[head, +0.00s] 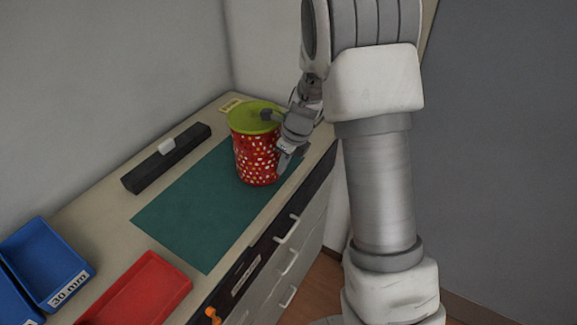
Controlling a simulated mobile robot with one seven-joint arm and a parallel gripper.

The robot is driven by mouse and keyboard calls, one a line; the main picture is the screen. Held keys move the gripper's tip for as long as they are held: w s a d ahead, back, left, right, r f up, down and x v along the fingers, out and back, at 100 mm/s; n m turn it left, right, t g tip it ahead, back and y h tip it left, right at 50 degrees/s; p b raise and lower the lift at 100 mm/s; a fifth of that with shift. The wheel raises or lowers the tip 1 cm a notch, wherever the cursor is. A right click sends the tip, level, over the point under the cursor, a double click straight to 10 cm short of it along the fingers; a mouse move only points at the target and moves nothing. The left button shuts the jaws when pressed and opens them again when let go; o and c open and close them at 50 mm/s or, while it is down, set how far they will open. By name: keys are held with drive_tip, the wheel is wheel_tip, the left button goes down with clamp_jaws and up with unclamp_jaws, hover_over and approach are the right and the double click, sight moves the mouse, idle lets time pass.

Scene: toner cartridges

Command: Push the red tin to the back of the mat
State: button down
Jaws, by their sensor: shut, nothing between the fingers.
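The red tin (257,160) has pale spots and a yellow-green lid (252,113). It stands upright on the dark green mat (193,215), near the mat's right end in the head view. My gripper (283,166) is shut and empty, with its fingers pointing down close against the tin's right side. I cannot tell whether the fingers touch the tin. The tin and my gripper hide part of the mat's right end.
A black toner cartridge (185,158) with a white piece on top lies along the mat's wall side. A red tray (150,292) and blue bins (45,258) stand at the lower left. The mat's left part is bare. Drawers are below the counter's front edge.

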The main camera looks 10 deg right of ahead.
drive_tip(key=shift+w+a+r, duration=0.1)
drive_tip(key=shift+w+a, duration=0.05)
drive_tip(key=w+a+p, duration=0.5)
drive_tip(key=w+a, duration=0.1)
drive_tip(key=shift+w, duration=0.3)
drive_tip(key=shift+w+a+p, duration=0.3)
drive_tip(key=shift+w+a, duration=0.2)
drive_tip(key=shift+s+d, duration=0.1)
drive_tip(key=shift+d, duration=0.05)
